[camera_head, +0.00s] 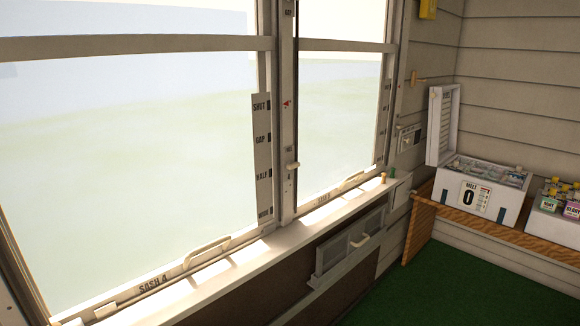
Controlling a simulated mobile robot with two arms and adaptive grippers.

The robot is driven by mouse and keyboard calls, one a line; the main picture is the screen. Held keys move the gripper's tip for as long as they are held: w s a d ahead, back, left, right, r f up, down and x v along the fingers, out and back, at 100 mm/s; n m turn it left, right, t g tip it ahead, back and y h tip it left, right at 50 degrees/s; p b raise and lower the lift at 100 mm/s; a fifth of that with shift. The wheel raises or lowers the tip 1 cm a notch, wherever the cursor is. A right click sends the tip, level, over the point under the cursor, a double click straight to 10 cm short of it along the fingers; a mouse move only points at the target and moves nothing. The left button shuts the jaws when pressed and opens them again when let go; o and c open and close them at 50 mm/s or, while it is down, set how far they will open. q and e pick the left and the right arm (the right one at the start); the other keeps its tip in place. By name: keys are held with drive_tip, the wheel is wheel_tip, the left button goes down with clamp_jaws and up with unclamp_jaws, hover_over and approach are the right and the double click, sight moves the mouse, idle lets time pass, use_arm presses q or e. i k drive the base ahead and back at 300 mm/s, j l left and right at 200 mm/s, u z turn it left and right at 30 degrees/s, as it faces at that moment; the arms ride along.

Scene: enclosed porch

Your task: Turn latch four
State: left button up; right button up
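The window sash marked SASH 4 (154,284) fills the left. It has a pale handle (207,250) on its bottom rail. A small pale block (105,311) sits near the label at the lower left. Another small pale knob (293,166) sits on the post between the two windows. No readable marking shows which of these, if either, is latch four. Neither of my grippers is in view.
A second sash (335,110) stands to the right. Below the sill, a panel with a handle (350,245) is on the wall. A wooden shelf (420,240) holds an open white box (483,195) and a tray of bottles (556,205). The green floor (460,290) is clear.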

sight(290, 166)
drive_tip(key=i+l, duration=0.25)
drive_tip(key=l, duration=0.15)
drive_tip(key=i+l+u, duration=0.15)
drive_tip(key=l, duration=0.2)
drive_tip(key=i+l, duration=0.3)
drive_tip(key=l+u, duration=0.05)
drive_tip(key=l, duration=0.05)
